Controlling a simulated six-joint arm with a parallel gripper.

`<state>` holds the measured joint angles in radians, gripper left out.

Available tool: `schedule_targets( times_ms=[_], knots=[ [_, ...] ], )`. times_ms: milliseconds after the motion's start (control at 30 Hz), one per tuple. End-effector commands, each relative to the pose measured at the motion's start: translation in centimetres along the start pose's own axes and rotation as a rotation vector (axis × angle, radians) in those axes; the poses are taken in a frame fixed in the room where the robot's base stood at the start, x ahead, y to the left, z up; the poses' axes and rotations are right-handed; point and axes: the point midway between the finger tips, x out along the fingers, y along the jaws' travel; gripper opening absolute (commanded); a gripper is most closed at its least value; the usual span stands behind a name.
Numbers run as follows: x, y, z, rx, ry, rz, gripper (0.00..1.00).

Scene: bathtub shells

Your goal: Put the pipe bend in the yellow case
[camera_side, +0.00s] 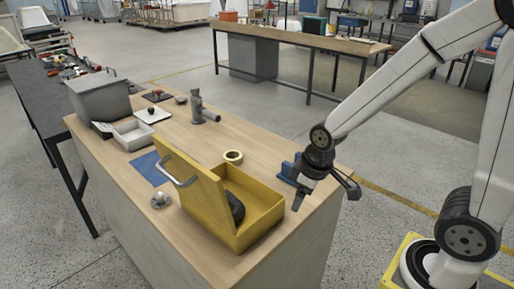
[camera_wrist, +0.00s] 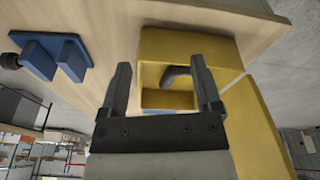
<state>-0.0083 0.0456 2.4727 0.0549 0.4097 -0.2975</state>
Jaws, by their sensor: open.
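The yellow case (camera_side: 265,217) stands on the wooden bench with its lid raised on the left side. The dark pipe bend (camera_side: 236,207) lies inside the case, partly hidden by the lid. In the wrist view the case (camera_wrist: 191,46) is beyond my fingers, and part of the dark pipe bend (camera_wrist: 177,74) shows inside it. My gripper (camera_side: 325,196) is open and empty, to the right of the case in the side view and apart from it. In the wrist view my gripper (camera_wrist: 164,92) has its two fingers spread.
A blue holder (camera_side: 289,171) stands by the bench edge behind my gripper. A tape roll (camera_side: 233,156), a grey tap-like fitting (camera_side: 197,106), a blue mat (camera_side: 149,168), a white tray (camera_side: 133,135) and a grey bin (camera_side: 100,97) are also on the bench. A small metal part (camera_side: 160,201) sits left of the case.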

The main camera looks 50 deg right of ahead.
Motion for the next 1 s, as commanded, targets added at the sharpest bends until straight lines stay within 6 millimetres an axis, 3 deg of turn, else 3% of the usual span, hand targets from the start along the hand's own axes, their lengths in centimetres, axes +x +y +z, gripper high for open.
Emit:
schedule_targets(
  times_ms=[300,1000],
  knots=[
    [0.2,0.1,2.3,0.239,0.013,0.025,0.82],
    [0.2,0.0,2.4,0.255,0.014,0.026,0.82]
  ],
)
